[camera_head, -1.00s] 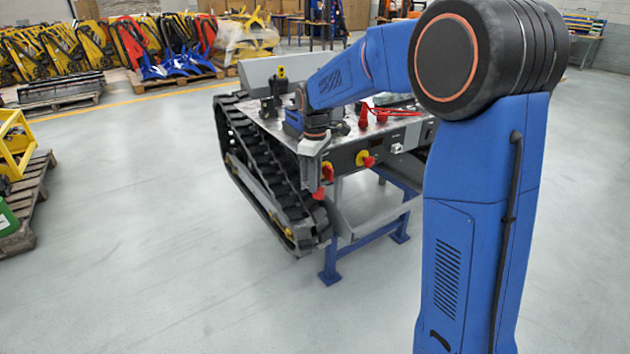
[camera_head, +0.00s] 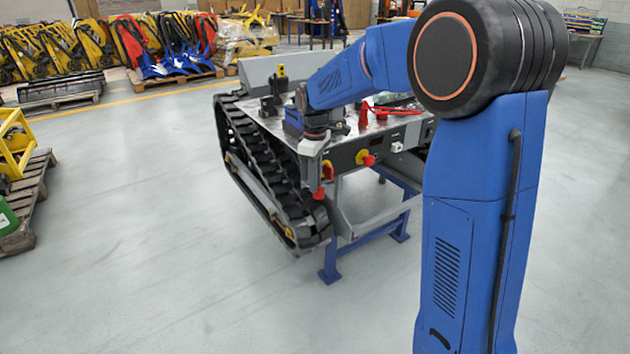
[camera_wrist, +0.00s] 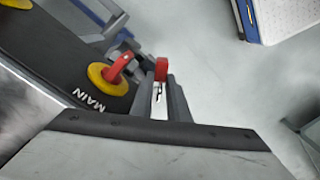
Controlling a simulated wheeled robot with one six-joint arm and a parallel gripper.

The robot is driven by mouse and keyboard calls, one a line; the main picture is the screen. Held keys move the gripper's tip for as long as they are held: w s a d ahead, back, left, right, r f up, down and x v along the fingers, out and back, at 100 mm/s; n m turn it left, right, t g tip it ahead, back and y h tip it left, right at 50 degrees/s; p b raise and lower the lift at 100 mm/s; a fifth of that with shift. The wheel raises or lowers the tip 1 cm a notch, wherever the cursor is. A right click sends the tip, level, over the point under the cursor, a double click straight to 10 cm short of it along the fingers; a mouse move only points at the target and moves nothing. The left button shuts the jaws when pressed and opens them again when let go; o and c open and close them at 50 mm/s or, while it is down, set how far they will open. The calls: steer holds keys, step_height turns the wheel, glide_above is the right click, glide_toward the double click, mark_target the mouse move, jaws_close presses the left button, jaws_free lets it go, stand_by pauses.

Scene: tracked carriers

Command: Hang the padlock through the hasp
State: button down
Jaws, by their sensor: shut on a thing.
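My gripper (camera_head: 317,184) is at the left front corner of the tracked carrier, pointing down. It is shut on the red padlock (camera_head: 318,193), which shows below the fingers. In the wrist view the padlock's red body (camera_wrist: 162,68) is at the tips of the two grey fingers (camera_wrist: 161,92). To its left is a yellow round switch plate (camera_wrist: 108,78) with a red handle (camera_wrist: 118,68), on a dark panel marked MAIN. The padlock is apart from the handle in that picture. In the head view this switch (camera_head: 328,168) is just right of the fingers. I cannot make out the hasp's opening or the padlock's shackle.
The carrier's black track (camera_head: 270,165) runs close left of my gripper. A second red knob on yellow (camera_head: 366,158) and a white fitting (camera_head: 397,147) stick out of the front panel. Red cables (camera_head: 390,110) lie on top. The floor in front is clear.

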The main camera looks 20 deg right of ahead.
steer(key=shift+s+f, duration=0.1)
steer(key=shift+f, duration=1.25)
stand_by(1.1)
steer(key=c, duration=1.6)
jaws_free()
steer(key=shift+s+f, duration=0.1)
steer(key=shift+r, duration=9.1)
